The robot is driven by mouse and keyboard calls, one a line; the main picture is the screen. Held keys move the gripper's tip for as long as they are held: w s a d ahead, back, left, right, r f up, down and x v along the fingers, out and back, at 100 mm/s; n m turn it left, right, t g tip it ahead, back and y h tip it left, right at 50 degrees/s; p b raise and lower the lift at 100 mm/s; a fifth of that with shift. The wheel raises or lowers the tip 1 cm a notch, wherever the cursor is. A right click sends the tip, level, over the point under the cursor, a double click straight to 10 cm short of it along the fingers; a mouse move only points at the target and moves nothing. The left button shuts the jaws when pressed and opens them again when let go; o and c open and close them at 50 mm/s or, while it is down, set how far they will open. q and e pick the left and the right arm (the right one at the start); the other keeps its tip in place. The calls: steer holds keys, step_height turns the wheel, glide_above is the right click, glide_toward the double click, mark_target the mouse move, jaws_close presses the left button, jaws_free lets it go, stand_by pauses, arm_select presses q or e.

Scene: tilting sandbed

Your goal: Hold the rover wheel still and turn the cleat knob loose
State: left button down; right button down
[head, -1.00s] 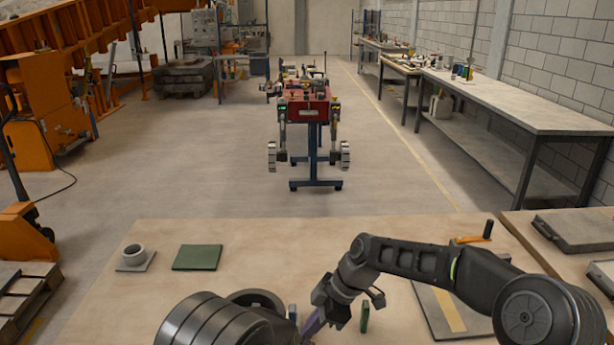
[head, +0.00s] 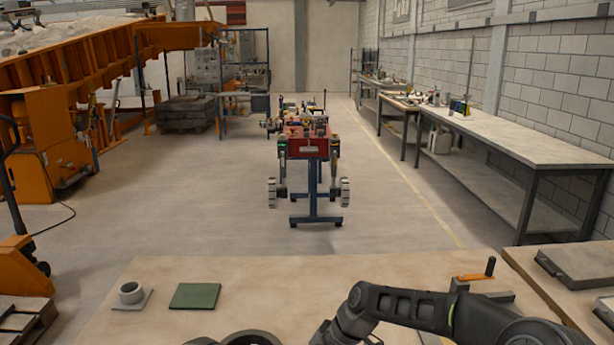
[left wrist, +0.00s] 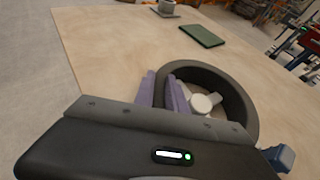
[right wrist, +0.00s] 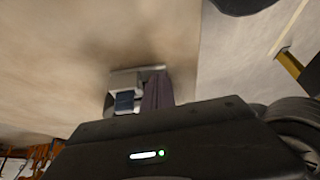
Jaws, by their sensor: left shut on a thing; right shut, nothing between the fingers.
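The rover wheel is a dark ring (left wrist: 241,92) with a pale hub (left wrist: 204,103) in the left wrist view. Only its top rim (head: 246,338) shows at the bottom edge of the head view. My left gripper (left wrist: 166,86) is shut on the wheel's rim, one purple finger on each side. A blue knob-like part (left wrist: 284,157) shows at the wheel's lower right; I cannot tell if it is the cleat knob. My right gripper (right wrist: 157,90) is shut and empty. A grey and dark blue part (right wrist: 124,101) is close beside its fingers; contact is unclear.
On the bench (head: 135,272) lie a green mat (head: 195,296) and a grey ring on a plate (head: 131,293), at the left. An orange-handled tool (head: 478,276) is at the right. The bench between the mat and that tool is mostly clear.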

steer(key=shift+a, duration=0.15)
steer(key=shift+w, duration=0.25)
steer(key=shift+w, duration=0.35)
steer(key=shift+w+a, duration=0.15)
steer(key=shift+w, duration=0.1)
stand_by(0.6)
steer(key=shift+r, duration=0.1)
steer(key=shift+w+d, duration=0.1)
steer(key=shift+d, duration=0.35)
